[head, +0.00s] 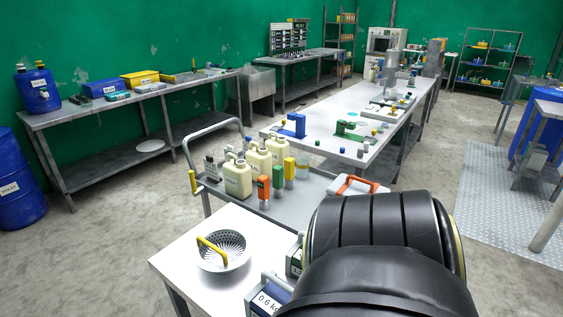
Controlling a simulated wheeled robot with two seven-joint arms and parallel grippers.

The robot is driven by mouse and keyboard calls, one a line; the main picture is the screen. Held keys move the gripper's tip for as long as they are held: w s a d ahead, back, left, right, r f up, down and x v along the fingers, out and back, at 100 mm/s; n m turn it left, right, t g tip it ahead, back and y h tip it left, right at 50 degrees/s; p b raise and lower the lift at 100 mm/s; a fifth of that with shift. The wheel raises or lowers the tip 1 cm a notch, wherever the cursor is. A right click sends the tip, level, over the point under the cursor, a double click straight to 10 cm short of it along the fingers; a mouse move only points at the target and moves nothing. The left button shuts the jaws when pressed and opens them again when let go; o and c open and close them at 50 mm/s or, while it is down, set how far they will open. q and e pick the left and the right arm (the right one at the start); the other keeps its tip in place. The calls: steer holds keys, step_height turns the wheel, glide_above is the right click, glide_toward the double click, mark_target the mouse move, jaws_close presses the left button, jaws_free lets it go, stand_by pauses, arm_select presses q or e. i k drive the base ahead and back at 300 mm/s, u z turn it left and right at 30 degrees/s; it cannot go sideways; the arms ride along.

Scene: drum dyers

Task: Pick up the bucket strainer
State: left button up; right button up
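The bucket strainer (223,250) is a round, perforated grey metal bowl with a yellow handle (211,249) arching over its left side. It sits upright on the near white table (180,264), left of the middle of the head view. A large black ribbed part, which looks like one of my arm links, fills the lower right and hides part of this table. Neither of my grippers shows in the head view.
Behind, a grey cart (290,212) holds cream jugs (237,178) and small coloured bottles. A long white table (365,110) stands further back. Open floor lies to the left.

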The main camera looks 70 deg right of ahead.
mark_target(223, 246)
steer(key=z, duration=0.35)
steer(key=i, duration=0.85)
